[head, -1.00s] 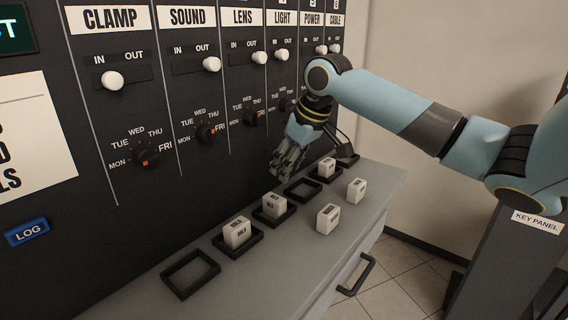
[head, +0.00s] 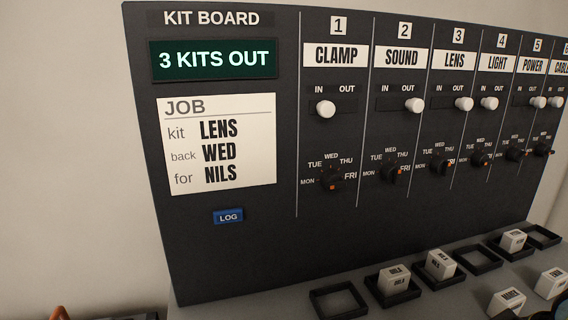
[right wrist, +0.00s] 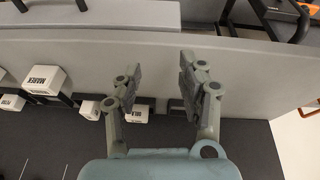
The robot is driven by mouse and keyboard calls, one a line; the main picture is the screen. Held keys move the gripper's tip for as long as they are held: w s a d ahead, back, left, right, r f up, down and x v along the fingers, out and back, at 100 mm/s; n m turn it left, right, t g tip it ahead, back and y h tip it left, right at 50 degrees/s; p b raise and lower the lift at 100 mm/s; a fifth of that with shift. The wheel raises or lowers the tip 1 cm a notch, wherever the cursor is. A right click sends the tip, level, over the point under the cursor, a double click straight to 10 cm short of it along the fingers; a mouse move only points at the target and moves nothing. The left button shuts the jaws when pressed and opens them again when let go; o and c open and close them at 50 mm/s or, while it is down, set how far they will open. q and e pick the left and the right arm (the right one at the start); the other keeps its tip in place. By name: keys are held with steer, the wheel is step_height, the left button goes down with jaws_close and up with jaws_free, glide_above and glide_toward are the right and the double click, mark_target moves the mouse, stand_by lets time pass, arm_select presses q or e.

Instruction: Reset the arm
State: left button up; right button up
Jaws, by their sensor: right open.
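My right gripper (right wrist: 158,78) shows in the right wrist view. Its two fingers are spread apart with nothing between them, over the grey shelf near its edge. In the head view the right gripper is out of frame; only a sliver of blue at the bottom right corner may be my arm. My left gripper is in neither view. The kit board (head: 250,255) fills much of the head view. Its job card (head: 217,183) reads kit LENS, back WED, for NILS. Its display (head: 214,60) reads 3 KITS OUT.
The grey shelf (right wrist: 100,60) carries white blocks and black square trays. One tray (head: 338,302) at the left is empty. The LENS slider (head: 464,104) is at OUT; the CLAMP slider (head: 326,109) is at IN. A blue LOG button (head: 228,217) sits below the card.

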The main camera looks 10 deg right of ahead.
steer(key=s+a+m, duration=0.1)
steer(key=s, duration=0.4)
steer(key=s+d+f+g+b, duration=0.15)
steer(key=f+b, duration=0.55)
steer(key=f, duration=1.4)
steer(key=s+d+f+b, duration=0.1)
steer(key=s+f+b, duration=0.35)
steer(key=f, duration=1.65)
steer(key=s+f+b, duration=0.4)
steer(key=s+f, duration=0.3)
steer(key=f, duration=0.2)
steer(key=s+f+g+b, duration=0.1)
steer(key=s+f+b, duration=0.3)
steer(key=s+f, duration=0.3)
step_height(320, 180, down, 3)
steer(key=shift+s+d+f+h+b, duration=0.1)
steer(key=shift+s+d+h+b, duration=0.2)
steer(key=shift+s+d, duration=0.15)
steer(key=shift+g, duration=0.25)
